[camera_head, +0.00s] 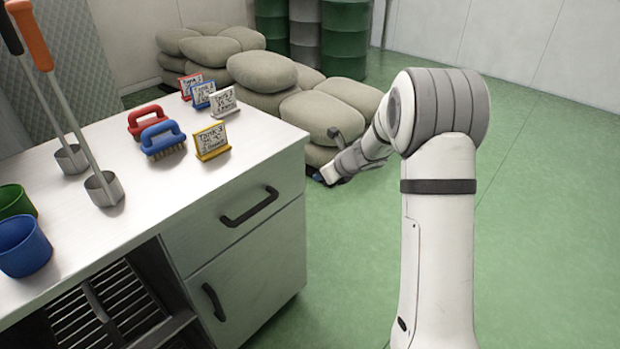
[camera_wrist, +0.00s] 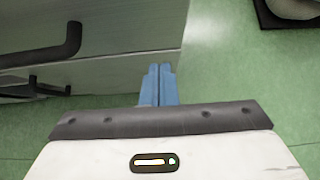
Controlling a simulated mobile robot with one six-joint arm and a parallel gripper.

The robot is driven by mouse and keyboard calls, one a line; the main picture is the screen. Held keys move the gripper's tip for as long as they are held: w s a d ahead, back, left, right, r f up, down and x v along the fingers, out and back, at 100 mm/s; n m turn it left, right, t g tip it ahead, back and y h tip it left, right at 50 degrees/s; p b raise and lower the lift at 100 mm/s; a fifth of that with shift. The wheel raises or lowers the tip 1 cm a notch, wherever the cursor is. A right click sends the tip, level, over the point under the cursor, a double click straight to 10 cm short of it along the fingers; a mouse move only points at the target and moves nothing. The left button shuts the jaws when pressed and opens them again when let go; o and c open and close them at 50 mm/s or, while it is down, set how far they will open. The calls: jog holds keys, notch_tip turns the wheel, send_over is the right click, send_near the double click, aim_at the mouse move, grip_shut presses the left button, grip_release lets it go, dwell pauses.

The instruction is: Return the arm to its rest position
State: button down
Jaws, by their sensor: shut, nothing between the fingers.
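My gripper (camera_head: 322,178) is beyond the right end of the white cabinet (camera_head: 262,262), low in front of the sacks, with its arm bent. In the wrist view its two blue fingers (camera_wrist: 159,72) are together with nothing between them, above the green floor and close to the cabinet side with dark handles. My white arm stands upright on the right of the head view. The fingertips are small in the head view.
On the cabinet top stand a red brush (camera_head: 155,118), a blue brush (camera_head: 162,140), several small signs such as the yellow one (camera_head: 212,142), long-handled ladles (camera_head: 104,188) and cups (camera_head: 22,245). Stacked sacks (camera_head: 262,72) and green drums (camera_head: 345,38) are behind. The floor to the right is clear.

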jog(key=s+r+n+g+h+p, duration=0.1)
jog(key=s+r+n+g+p, duration=0.1)
jog(key=s+r+n, duration=0.75)
jog(key=s+r+n+g+h+p, duration=0.1)
jog(key=s+r+n+p, duration=0.35)
jog(key=s, duration=0.75)
jog(key=s+d+r+n+h+p, duration=0.1)
jog(key=s+d+r+n+h, duration=0.1)
jog(key=s+n, duration=0.4)
jog(key=s+d+r+n+h, duration=0.2)
jog(key=s+d+r+n, duration=0.2)
jog(key=s+n, duration=0.3)
jog(key=shift+s+d+g+p, duration=0.35)
jog(key=shift+s+d+g, duration=0.05)
jog(key=shift+s, duration=1.6)
jog(key=shift+r, duration=0.1)
jog(key=shift+a, duration=0.1)
